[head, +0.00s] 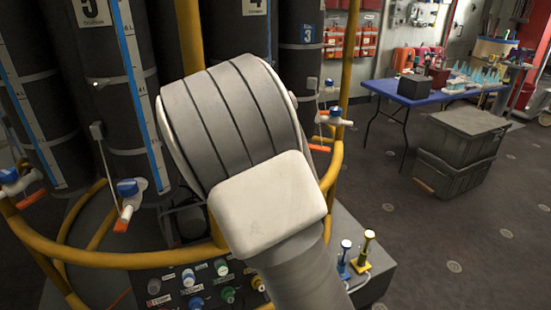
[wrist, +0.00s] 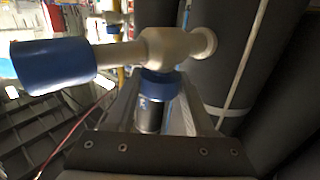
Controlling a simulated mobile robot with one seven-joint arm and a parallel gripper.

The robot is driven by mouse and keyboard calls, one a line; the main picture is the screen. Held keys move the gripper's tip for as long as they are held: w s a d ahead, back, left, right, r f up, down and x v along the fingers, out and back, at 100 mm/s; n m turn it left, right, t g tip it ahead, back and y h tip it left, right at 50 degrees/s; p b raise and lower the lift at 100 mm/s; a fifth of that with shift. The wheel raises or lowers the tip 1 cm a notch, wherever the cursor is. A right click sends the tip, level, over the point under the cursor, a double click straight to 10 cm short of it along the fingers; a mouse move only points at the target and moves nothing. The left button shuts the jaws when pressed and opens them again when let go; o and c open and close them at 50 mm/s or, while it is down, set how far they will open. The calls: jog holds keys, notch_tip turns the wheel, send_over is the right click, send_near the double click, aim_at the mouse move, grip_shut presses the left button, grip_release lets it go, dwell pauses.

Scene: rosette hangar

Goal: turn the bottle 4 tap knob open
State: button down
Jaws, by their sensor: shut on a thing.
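In the head view the bottle with label 4 (head: 255,6) stands at the back, and my own arm covers its lower part and tap. My gripper is hidden there too. In the wrist view my gripper (wrist: 163,98) is shut on the blue knob (wrist: 160,84) of a white tap (wrist: 175,46); the fingers lie on both sides of the knob. The tap body lies across the picture beyond the fingertips, with a blue barrel end (wrist: 52,67) at left. No number shows on this bottle in the wrist view.
A yellow rail (head: 120,260) curves around the bottles. Neighbouring bottle 5 (head: 105,70) has a tap with a blue knob (head: 127,187); another tap (head: 335,116) is right of my arm. A control panel (head: 205,285) is below. A blue table (head: 430,95) and grey crates (head: 460,140) stand right.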

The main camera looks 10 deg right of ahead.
jog(key=n+y+b, duration=0.1)
jog(key=y+b, duration=0.1)
jog(key=n+t+y+b, duration=0.1)
jog(key=n+y+b, duration=0.2)
jog(key=y+b, duration=0.1)
jog(key=b, duration=0.1)
jog(key=shift+d+f+y, duration=0.15)
jog(key=shift+f+y, duration=0.1)
jog(key=shift+y, duration=0.05)
jog(key=n+y+b, duration=0.2)
jog(key=y, duration=0.1)
jog(key=shift+r+n+y, duration=0.1)
jog(key=shift+n+y, duration=0.3)
jog(key=n+y, duration=0.2)
jog(key=y, duration=0.1)
jog(key=shift+r+g, duration=0.15)
jog(key=shift+g, duration=0.25)
jog(key=n+g+y+p, duration=0.1)
jog(key=n+y, duration=0.1)
jog(key=y, duration=0.1)
jog(key=shift+r+g, duration=0.1)
jog(key=shift+g, duration=0.2)
jog(key=shift+n+g+y+p, duration=1.5)
jog(key=shift+n+g+y, duration=0.4)
jog(key=shift+y, duration=0.4)
jog(key=shift+c, duration=1.3)
grip_release()
